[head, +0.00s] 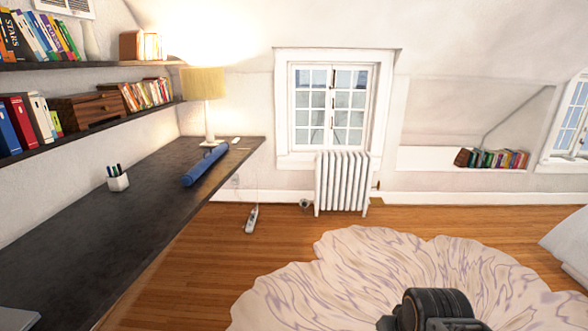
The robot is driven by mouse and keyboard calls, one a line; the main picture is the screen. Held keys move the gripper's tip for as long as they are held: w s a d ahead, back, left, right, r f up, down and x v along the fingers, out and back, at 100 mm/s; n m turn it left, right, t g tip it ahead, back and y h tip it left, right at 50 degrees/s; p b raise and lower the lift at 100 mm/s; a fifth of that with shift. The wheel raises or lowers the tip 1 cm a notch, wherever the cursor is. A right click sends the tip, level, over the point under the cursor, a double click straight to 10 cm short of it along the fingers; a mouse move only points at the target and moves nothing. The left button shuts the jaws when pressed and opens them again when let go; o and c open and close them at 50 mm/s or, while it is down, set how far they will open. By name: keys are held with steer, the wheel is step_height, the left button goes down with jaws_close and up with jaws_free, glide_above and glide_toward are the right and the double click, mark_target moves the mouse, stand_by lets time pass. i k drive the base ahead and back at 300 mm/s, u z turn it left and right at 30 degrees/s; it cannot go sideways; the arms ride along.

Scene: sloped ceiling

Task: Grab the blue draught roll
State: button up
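The blue draught roll (205,165) lies on the dark desk (140,207) along the left wall, towards its far end and close to its right edge. It is a long blue cylinder, lying at a slant, and nothing covers it. My gripper's fingers do not show in the head view. Only a black rounded part of my own arm shows at the bottom right, well apart from the roll.
A lamp (204,92) stands just behind the roll, and a white pen cup (118,181) stands nearer on the desk. Bookshelves (90,127) overhang the desk's left side. A power strip (251,220) lies on the floor by the desk. A pale rug (375,270) covers open floor.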

mark_target(190, 176)
steer(key=i, duration=2.25)
steer(key=u, duration=0.95)
steer(key=i, duration=2.15)
steer(key=u, duration=1.25)
steer(key=i, duration=0.4)
steer(key=u, duration=0.05)
